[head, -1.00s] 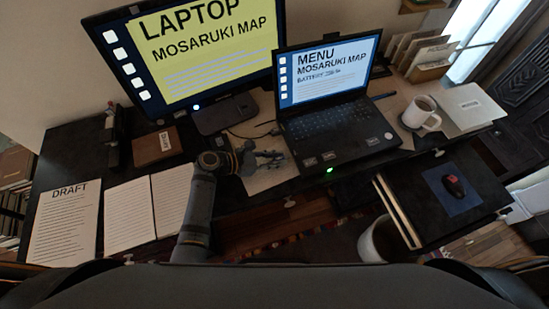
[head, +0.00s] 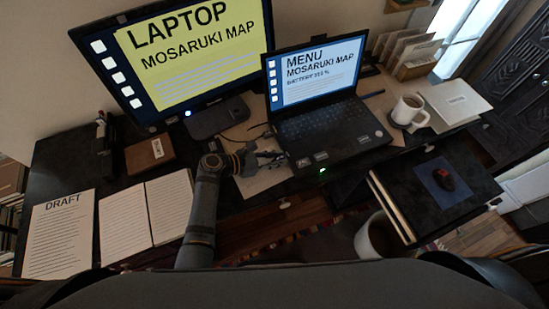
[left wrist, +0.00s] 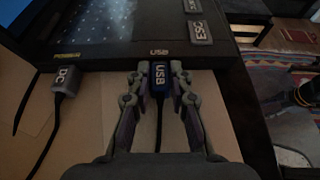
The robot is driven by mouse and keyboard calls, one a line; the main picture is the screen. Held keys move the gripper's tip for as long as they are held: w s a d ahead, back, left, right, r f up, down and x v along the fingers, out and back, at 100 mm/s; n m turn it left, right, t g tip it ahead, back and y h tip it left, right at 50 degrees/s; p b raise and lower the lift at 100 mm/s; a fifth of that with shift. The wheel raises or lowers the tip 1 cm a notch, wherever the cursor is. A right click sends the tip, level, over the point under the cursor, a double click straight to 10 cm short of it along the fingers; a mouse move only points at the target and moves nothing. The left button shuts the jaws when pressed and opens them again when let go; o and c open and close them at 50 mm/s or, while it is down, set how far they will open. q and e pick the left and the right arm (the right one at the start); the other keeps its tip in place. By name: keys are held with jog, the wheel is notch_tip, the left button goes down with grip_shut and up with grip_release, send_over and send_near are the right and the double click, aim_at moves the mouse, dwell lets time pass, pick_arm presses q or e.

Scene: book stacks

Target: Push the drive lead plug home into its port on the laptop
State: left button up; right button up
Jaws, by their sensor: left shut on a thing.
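The laptop (head: 320,130) stands open on the desk, and its side edge with a "USB" mark shows in the left wrist view (left wrist: 120,56). The drive lead plug (left wrist: 158,79), dark with a blue "USB" label, is between the fingers of my left gripper (left wrist: 158,88), which is shut on it. The plug's front end is at the laptop's edge by the "USB" mark. How deep it sits I cannot tell. Its cable runs back toward my wrist. In the head view my left gripper (head: 270,158) is beside the laptop's left side. My right gripper is not in view.
A grey "DC" plug (left wrist: 66,82) with a cable sits at the same laptop edge, left of my fingers. A monitor (head: 180,60) stands behind. An open notebook (head: 146,208) lies left of my arm. A mug (head: 409,109) stands right of the laptop.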

pick_arm(q)
jog(key=o, duration=0.9)
jog(key=shift+o, duration=0.2)
jog(key=v, duration=1.2)
jog(key=shift+f, duration=0.1)
